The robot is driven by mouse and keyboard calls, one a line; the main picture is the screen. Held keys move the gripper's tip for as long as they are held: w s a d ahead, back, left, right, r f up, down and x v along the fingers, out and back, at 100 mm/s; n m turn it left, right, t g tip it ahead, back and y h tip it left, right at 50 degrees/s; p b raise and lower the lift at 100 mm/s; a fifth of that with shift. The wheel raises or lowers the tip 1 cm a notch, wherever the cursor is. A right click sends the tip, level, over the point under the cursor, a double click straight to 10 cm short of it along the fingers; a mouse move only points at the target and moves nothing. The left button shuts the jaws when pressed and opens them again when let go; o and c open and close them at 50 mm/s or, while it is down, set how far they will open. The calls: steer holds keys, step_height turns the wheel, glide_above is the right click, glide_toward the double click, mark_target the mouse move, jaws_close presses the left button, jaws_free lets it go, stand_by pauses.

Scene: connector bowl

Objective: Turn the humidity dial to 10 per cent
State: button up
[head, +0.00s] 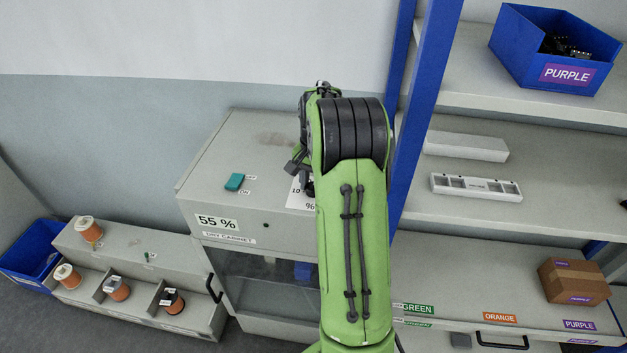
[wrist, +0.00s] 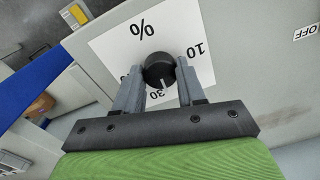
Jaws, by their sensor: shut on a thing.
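The humidity dial is a round black knob (wrist: 157,68) with a white pointer line, on a white scale card (wrist: 110,50) marked 10, 30 and %. In the wrist view its pointer is at the 30 mark. My gripper (wrist: 158,82) has one finger on each side of the knob and is shut on it. In the head view my arm hides the knob; part of my gripper (head: 295,165) and part of the card (head: 299,198) show.
A teal switch (head: 235,182) marked OFF and ON sits on the cabinet top, left of the dial. A blue rack post (head: 420,110) stands close to the right of my arm. Shelves with a blue PURPLE bin (head: 545,40) are beyond. A spool rack (head: 130,265) stands at the left.

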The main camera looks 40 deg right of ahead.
steer(key=n, duration=0.4)
steer(key=shift+r+n+p, duration=0.1)
steer(key=shift+n+p, duration=0.2)
steer(key=shift+p, duration=0.05)
steer(key=n, duration=0.4)
steer(key=shift+n, duration=0.3)
steer(key=n, duration=0.4)
steer(key=shift+w+n, duration=0.1)
steer(key=shift+n, duration=0.2)
steer(key=n, duration=0.4)
steer(key=shift+n+g+b, duration=0.3)
steer(key=shift+n, duration=0.4)
steer(key=o, duration=1.1)
steer(key=shift+c, duration=0.2)
step_height(320, 180, up, 16)
steer(key=p, duration=0.4)
steer(key=shift+d, duration=0.3)
steer(key=shift+w+f, duration=0.15)
steer(key=shift+f, duration=0.05)
